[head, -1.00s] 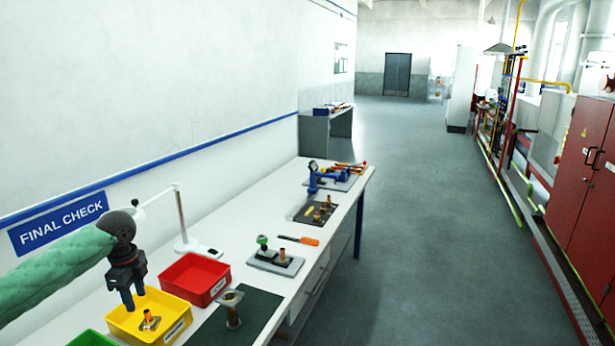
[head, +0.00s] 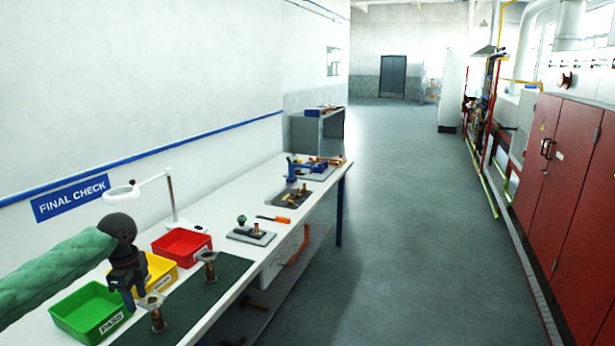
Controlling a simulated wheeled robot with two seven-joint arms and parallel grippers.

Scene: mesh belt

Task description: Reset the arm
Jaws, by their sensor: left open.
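My left arm, in a green quilted sleeve, comes in from the left in the head view. Its dark gripper (head: 134,301) points down, open, in front of the yellow bin (head: 162,273) and by the right side of the green PASS bin (head: 75,324). A metal part with a flanged top (head: 157,316) stands upright on the dark mat (head: 190,318), close to the right of the fingers. I cannot tell whether they touch. The gripper hides part of the yellow bin. My right gripper is not in view.
A red bin (head: 181,245) stands behind the yellow one. A second flanged part (head: 208,268) stands on the mat. A lamp (head: 168,195), a small fixture (head: 251,235) and a screwdriver (head: 273,219) are farther along the white bench (head: 300,213). The floor aisle (head: 420,230) is clear.

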